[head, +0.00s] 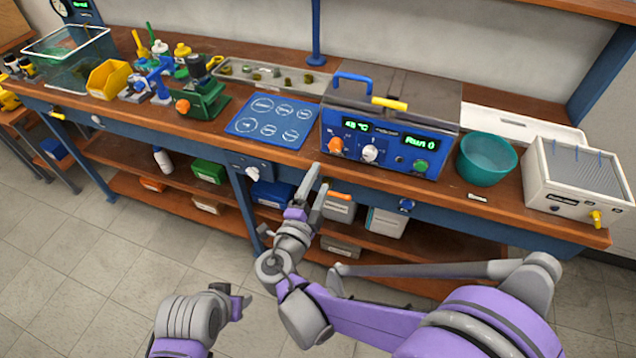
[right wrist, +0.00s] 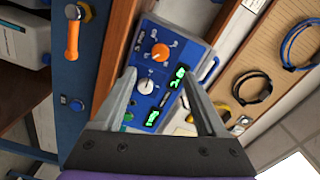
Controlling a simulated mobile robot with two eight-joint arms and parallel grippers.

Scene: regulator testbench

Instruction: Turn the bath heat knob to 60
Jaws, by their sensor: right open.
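The bath unit (head: 385,172) is a box with a blue front panel on the bench. Its left display (head: 356,125) appears to read 48 °C. An orange knob (head: 335,146) sits below that display, with a white knob (head: 370,154) to its right. The knob labels are too small to read. My right gripper (head: 318,178) is open and empty, in front of and below the panel. In the right wrist view the orange knob (right wrist: 160,52) lies beyond the fingertips and the white knob (right wrist: 146,86) between the fingers. My left gripper (head: 238,302) is low, away from the bench.
A blue lid lever (head: 352,78) and a yellow handle (head: 389,103) are on the bath unit's top. A teal bowl (head: 487,160) stands to its right, and a blue mat (head: 272,117) to its left. The bench's front edge (head: 440,201) lies below the panel.

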